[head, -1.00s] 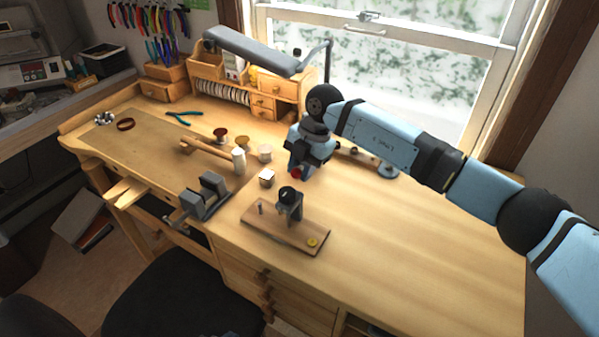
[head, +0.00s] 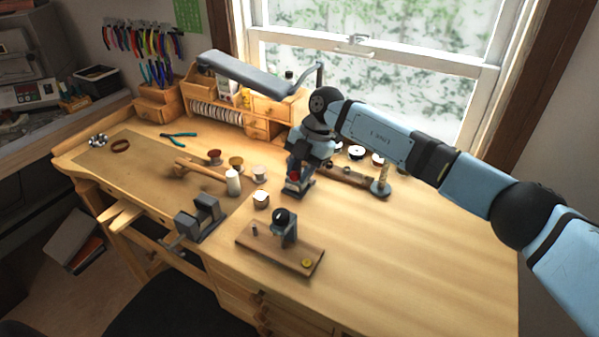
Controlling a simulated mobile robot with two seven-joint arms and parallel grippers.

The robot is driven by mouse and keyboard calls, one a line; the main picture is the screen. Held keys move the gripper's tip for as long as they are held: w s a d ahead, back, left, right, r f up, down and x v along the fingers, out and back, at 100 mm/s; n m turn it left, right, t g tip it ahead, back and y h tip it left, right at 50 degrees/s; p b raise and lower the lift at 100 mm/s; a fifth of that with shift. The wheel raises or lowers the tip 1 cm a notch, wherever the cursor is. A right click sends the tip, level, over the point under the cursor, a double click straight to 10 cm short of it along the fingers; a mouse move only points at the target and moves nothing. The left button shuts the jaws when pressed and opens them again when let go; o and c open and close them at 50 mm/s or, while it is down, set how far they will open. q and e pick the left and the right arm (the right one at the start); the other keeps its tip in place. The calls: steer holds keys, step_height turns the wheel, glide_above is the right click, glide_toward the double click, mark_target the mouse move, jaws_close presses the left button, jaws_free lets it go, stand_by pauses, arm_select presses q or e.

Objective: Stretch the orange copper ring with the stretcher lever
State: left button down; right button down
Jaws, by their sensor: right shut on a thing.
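My right gripper (head: 297,172) is over the middle back of the workbench, pointing down, and is shut on what appears to be the stretcher lever. A small red part (head: 295,177) shows at its fingers, and a dark block (head: 299,188) stands on the bench right below. The fingers and my wrist hide most of what is held. I cannot clearly make out the orange copper ring here. A brown-copper band (head: 121,146) lies on the bench mat at the far left, but I cannot tell if it is that ring. My left gripper is not in view.
A wooden board with a grey stand (head: 284,236) lies in front. A dark bar with a round-footed post (head: 381,189) is right of the gripper. A mallet (head: 205,170), spools (head: 236,163) and a vise (head: 200,219) are left. The bench's right front is clear.

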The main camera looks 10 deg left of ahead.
steer(key=shift+w+d, duration=0.1)
steer(key=c, duration=0.9)
jaws_free()
steer(key=b+v, duration=0.1)
steer(key=v, duration=1.2)
steer(key=shift+r, duration=0.35)
steer(key=shift+w, duration=0.1)
